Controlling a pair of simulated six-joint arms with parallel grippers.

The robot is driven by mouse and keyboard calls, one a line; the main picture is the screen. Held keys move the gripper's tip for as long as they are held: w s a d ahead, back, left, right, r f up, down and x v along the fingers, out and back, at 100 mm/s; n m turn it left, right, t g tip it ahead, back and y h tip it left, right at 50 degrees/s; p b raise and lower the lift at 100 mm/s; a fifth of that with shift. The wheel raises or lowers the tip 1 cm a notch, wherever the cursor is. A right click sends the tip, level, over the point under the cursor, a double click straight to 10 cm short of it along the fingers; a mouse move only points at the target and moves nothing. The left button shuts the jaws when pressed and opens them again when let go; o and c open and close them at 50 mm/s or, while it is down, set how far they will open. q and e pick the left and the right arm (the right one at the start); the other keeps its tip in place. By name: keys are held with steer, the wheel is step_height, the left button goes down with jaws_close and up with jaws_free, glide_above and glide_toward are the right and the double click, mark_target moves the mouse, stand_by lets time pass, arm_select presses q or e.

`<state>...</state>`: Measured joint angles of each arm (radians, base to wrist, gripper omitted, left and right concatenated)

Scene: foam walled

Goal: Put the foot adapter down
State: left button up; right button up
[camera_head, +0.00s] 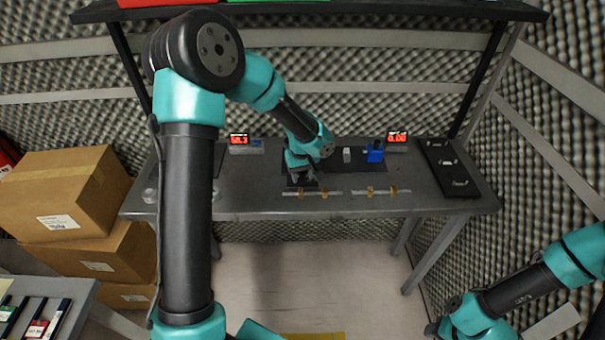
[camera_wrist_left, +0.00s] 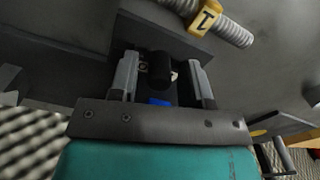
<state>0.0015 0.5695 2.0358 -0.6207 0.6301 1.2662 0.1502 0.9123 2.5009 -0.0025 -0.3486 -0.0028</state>
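My left gripper (camera_head: 303,180) is low over the grey workbench, near its front edge. In the left wrist view its two fingers (camera_wrist_left: 162,78) stand on either side of a short black cylindrical part, which I take as the foot adapter (camera_wrist_left: 159,70). The fingers appear closed on it through small pads at its sides. A dark square plate (camera_wrist_left: 150,32) lies just beyond it; whether they touch is unclear. In the head view the gripper hides the adapter. My right gripper (camera_head: 440,328) is at the lower right, away from the bench; its fingers are unclear.
Rods with yellow tags (camera_head: 370,191) lie along the bench's front; one tag (camera_wrist_left: 205,18) is close to my left gripper. A blue device (camera_head: 375,152), a small white block (camera_head: 346,154) and red displays (camera_head: 239,140) stand behind. A black tray (camera_head: 437,155) is at right.

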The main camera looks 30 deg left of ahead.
mark_target(302, 173)
arm_select(q)
steer(key=shift+o, duration=0.2)
steer(key=shift+r, duration=0.15)
step_height(302, 173, up, 12)
stand_by(0.5)
steer(key=shift+o, duration=0.5)
